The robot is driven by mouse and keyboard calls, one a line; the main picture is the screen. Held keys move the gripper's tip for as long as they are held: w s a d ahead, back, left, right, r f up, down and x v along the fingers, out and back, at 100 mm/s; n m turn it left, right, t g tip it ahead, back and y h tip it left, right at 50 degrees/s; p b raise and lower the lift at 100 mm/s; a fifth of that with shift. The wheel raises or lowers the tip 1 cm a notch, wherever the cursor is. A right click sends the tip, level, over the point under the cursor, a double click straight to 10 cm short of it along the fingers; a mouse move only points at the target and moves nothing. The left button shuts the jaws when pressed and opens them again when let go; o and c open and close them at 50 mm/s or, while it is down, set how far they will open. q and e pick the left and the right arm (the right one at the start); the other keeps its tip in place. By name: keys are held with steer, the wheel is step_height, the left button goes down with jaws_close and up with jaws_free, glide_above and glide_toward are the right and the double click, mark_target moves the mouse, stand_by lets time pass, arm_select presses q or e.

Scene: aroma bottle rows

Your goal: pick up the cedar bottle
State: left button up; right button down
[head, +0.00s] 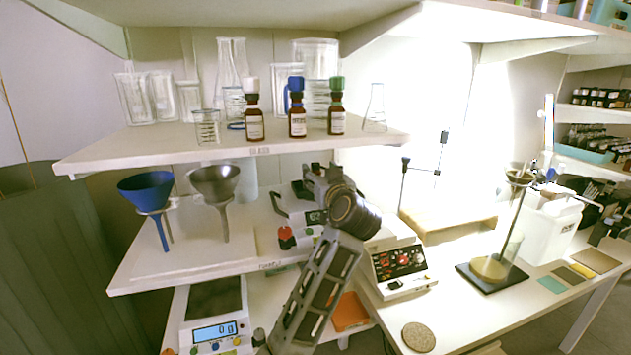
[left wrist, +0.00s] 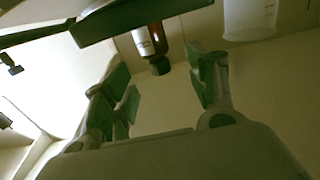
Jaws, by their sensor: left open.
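Three brown bottles with pale labels stand upright in a row on the upper shelf (head: 170,150): a white-capped bottle (head: 254,124), a blue-capped bottle (head: 297,122) and a green-capped bottle (head: 336,121). The labels are too small to read, so I cannot tell which is cedar. My left gripper (head: 316,178) is below the shelf's front edge, under the blue- and green-capped bottles. In the left wrist view my left gripper (left wrist: 166,82) is open and empty. One dark-capped brown bottle (left wrist: 151,42) appears upside down there, beyond the fingertips and between them. My right gripper is out of view.
Clear glassware, including a flask (head: 231,75) and a small beaker (head: 207,127), stands around the bottles. A blue funnel (head: 148,190) and a metal funnel (head: 216,185) stand on the shelf below. A scale (head: 213,325) sits lower left. The upper shelf's front-left stretch is clear.

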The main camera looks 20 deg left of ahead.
mark_target(317, 167)
arm_select(q)
steer(key=shift+w+a, duration=0.1)
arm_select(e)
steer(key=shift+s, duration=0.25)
arm_select(q)
steer(key=shift+w+a, duration=0.1)
steer(key=shift+w, duration=0.05)
steer(key=shift+w+a+r, duration=0.2)
steer(key=shift+w+a, duration=0.1)
steer(key=shift+w, duration=0.25)
steer(key=x, duration=0.2)
steer(key=shift+w+a+r, duration=0.1)
steer(key=shift+w, duration=0.15)
steer(key=shift+w+a, duration=0.25)
steer(key=shift+w, duration=0.15)
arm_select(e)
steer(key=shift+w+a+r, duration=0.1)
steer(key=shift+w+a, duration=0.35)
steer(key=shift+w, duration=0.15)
arm_select(q)
steer(key=shift+c, duration=0.4)
